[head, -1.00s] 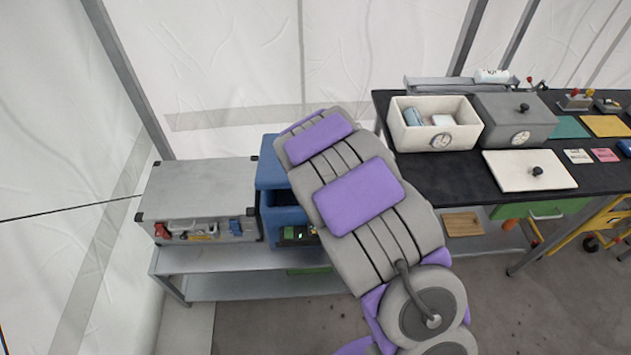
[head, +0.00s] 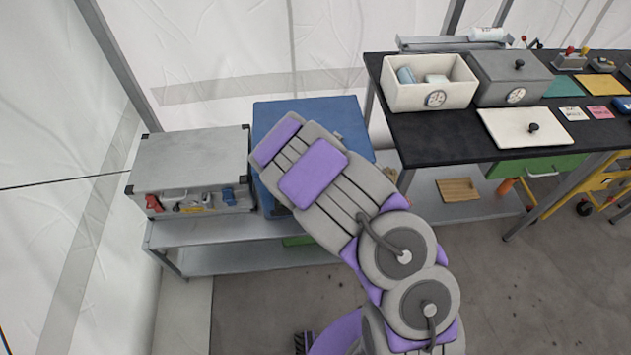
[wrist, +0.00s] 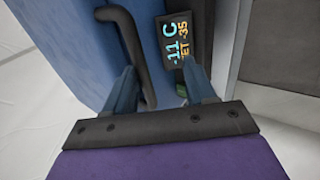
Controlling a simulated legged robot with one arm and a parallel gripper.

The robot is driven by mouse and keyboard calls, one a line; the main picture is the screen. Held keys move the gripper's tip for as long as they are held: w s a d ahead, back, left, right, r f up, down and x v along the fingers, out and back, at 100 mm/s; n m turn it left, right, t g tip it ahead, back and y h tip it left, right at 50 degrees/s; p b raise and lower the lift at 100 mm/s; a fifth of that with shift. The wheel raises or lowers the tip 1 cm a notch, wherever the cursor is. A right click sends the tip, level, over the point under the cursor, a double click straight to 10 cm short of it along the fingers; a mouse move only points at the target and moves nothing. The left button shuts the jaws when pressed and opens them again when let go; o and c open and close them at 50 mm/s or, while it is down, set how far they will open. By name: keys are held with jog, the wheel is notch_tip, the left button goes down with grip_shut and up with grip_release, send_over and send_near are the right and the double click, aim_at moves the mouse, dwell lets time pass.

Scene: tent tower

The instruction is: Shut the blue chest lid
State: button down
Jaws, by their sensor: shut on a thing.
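The blue chest lid (head: 335,108) shows in the head view as a broad blue top, spread out beside the grey case. The front of the blue chest is mostly hidden behind my arm, and I cannot tell whether the lid is fully seated. In the wrist view, the blue lid (wrist: 70,50) fills the left side with a curved black handle (wrist: 133,45) on it. My gripper (wrist: 162,77) is at this handle and shut on it; one finger lies right beside the bar. A small display (wrist: 177,42) reading -11 C shows beside the handle. The head view does not show my gripper's fingers.
A grey case (head: 190,160) stands left of the chest on a low metal shelf (head: 215,262). A black table (head: 445,150) at the right holds a white bin (head: 430,98), a grey bin (head: 512,80) and a white lid (head: 505,135). Open floor lies in front.

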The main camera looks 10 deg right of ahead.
jog(key=c, duration=1.8)
grip_release()
jog(key=shift+s+d+f, duration=0.3)
jog(key=shift+s+f, duration=0.3)
jog(key=shift+f, duration=0.15)
jog(key=shift+c, duration=0.2)
jog(key=o, duration=1)
jog(key=shift+w+r, duration=0.1)
jog(key=shift+w, duration=0.25)
jog(key=shift+c, duration=1.3)
jog(key=shift+w+a+r, duration=0.1)
jog(key=shift+r, duration=0.05)
jog(key=p+v, duration=0.3)
jog(key=v, duration=0.2)
jog(key=p+v, duration=0.3)
jog(key=v, duration=0.2)
jog(key=w+p+v, duration=0.1)
jog(key=p+v, duration=0.3)
jog(key=v, duration=0.1)
jog(key=shift+a+r, duration=0.15)
jog(key=shift+r, duration=0.15)
jog(key=shift+p, duration=0.5)
